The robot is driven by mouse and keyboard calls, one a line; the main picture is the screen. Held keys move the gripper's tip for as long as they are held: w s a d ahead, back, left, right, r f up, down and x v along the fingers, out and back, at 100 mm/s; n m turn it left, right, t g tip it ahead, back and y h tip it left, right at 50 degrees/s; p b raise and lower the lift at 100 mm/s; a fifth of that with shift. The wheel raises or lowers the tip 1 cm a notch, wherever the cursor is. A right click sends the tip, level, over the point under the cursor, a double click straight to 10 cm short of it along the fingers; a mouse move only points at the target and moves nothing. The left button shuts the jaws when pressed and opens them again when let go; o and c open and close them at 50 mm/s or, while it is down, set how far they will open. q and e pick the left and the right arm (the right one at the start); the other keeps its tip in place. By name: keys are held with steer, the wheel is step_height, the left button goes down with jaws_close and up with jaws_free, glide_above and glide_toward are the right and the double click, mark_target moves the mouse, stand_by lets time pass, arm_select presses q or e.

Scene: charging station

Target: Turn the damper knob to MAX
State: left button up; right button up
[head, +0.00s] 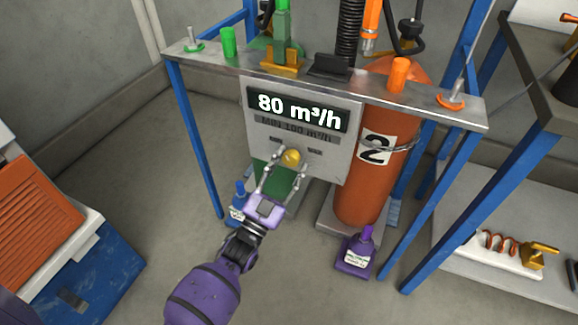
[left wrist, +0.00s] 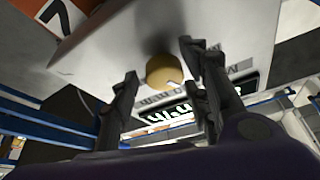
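The damper knob (head: 291,157) is a round yellow knob on the lower part of a grey panel (head: 340,164) hanging from the station's front. The display (head: 299,109) above it reads 80 m³/h, with a smaller, dim line of text below. My left gripper (head: 286,171) is at the panel with its fingers spread on either side of the knob. In the left wrist view the knob (left wrist: 164,71) sits between and just beyond the open fingertips (left wrist: 160,72); I cannot tell whether they touch it. My right gripper is not in view.
An orange cylinder marked 2 (head: 362,195) stands behind the panel at right. Blue frame legs (head: 197,145) flank the panel. An orange and white unit (head: 35,222) is at left.

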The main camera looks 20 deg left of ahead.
arm_select(q)
steer(key=c, duration=1)
steer(key=shift+d, duration=0.1)
